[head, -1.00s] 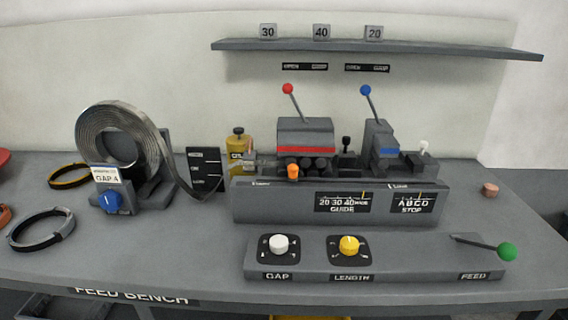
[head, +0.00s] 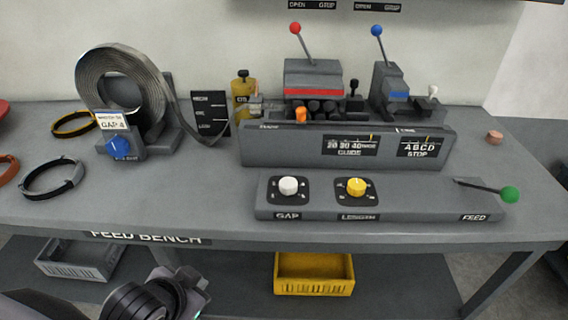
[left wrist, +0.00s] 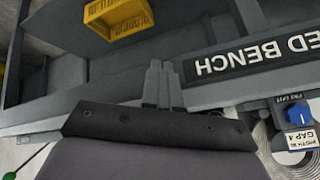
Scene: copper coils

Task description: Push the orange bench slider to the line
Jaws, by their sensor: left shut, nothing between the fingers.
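The orange slider knob (head: 301,115) stands at the top edge of the grey guide block (head: 285,147), below the red-striped roller unit (head: 313,80). The guide label (head: 350,146) on the block's front has a numbered scale and a thin yellow mark to the right of the knob. My left gripper (head: 196,286) is low at the front, below the bench edge and well away from the knob. In the left wrist view its fingers (left wrist: 163,85) are together and empty, with the bench front behind them. My right gripper is not in view.
A control panel (head: 400,205) with white and yellow dials and a green-knobbed lever lies in front of the guide block. A metal coil (head: 90,75) stands at left. Rings lie on the bench's left side. A yellow crate (head: 315,287) sits on the lower shelf.

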